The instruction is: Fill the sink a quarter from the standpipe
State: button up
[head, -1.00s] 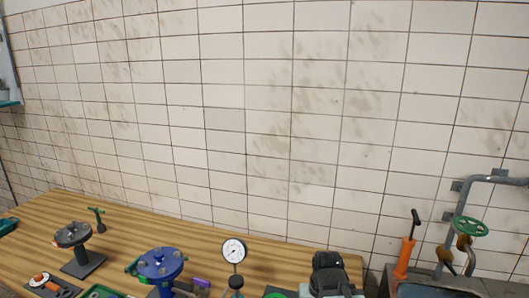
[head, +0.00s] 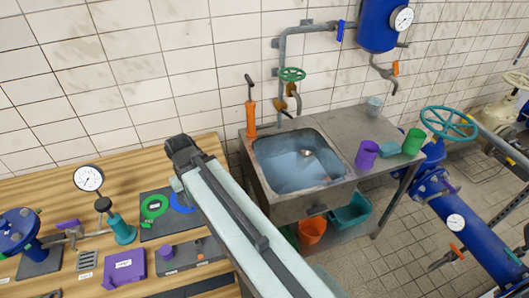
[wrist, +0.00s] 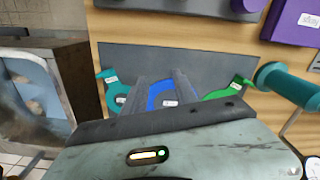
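The grey metal sink (head: 345,172) is right of the wooden bench in the head view. Its basin looks bluish; I cannot tell whether it holds water. A small shiny thing lies inside. The grey standpipe (head: 283,55) rises behind it, with a green handwheel (head: 292,74) and brownish fittings below. No stream is visible. My gripper (head: 180,147) is left of the sink, over the bench's right part, apart from the handwheel. In the wrist view, my gripper (wrist: 165,92) has its fingers apart, with only a blue ring on the mat seen between them.
An orange hand-pump-like tool (head: 251,112) stands at the sink's left back corner. An orange bucket (head: 312,230) is below. A blue pipe with a wheel (head: 447,123) stands right. Bench items crowd the left.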

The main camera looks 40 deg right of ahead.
dwell(0.4)
jog(key=w+a+r+m+t+y, duration=0.2)
jog(key=w+a+r+t+y, duration=0.25)
jog(key=w+a, duration=0.5)
jog(key=w+d+r+m+t+y, duration=0.2)
jog(key=w+d+r+m+t, duration=0.3)
jog(key=w+d, duration=0.3)
jog(key=w+d+r+m+t+h, duration=0.15)
jog(key=d+r, duration=0.25)
jog(key=d, duration=0.4)
jog(key=w+d+r+m+t+h, duration=0.1)
jog(key=w+d+r+m+t, duration=0.2)
jog(key=d, duration=0.6)
jog(key=m+t+h, duration=0.2)
jog(key=m+h, duration=0.7)
jog(key=m, duration=0.1)
send_near(302, 79)
jog(key=x, duration=1.1)
jog(key=shift+s, duration=0.1)
grip_shut()
